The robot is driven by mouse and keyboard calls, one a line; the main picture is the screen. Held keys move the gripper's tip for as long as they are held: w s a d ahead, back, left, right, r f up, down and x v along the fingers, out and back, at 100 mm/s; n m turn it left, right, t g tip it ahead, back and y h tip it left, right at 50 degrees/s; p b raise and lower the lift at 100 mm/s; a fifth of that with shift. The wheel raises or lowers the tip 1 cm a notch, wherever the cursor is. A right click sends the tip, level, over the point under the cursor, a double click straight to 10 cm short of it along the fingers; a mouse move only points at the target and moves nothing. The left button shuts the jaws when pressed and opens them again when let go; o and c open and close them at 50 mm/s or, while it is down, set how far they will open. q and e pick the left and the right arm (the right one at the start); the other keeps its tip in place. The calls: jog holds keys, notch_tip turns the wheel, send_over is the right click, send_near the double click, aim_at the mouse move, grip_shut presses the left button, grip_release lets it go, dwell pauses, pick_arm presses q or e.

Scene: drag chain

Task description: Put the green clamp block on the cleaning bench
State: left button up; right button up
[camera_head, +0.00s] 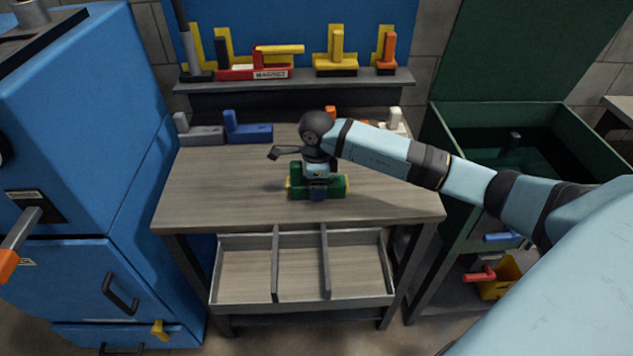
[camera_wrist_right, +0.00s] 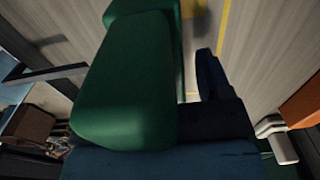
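The green clamp block (camera_head: 336,186) is at the middle of the wooden bench top (camera_head: 215,190), upright part to the left. My left gripper is out of view.
Grey (camera_head: 200,134) and blue (camera_head: 248,132) blocks stand along the bench's back edge. A shelf (camera_head: 300,84) behind holds red and yellow blocks. A three-part tray (camera_head: 300,300) sits below. A blue cabinet (camera_head: 75,150) stands left, a green bin (camera_head: 530,112) right. The bench's front left is clear.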

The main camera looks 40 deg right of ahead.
jog(key=shift+r, duration=0.65)
notch_tip(320, 180, up, 11)
dwell(0.5)
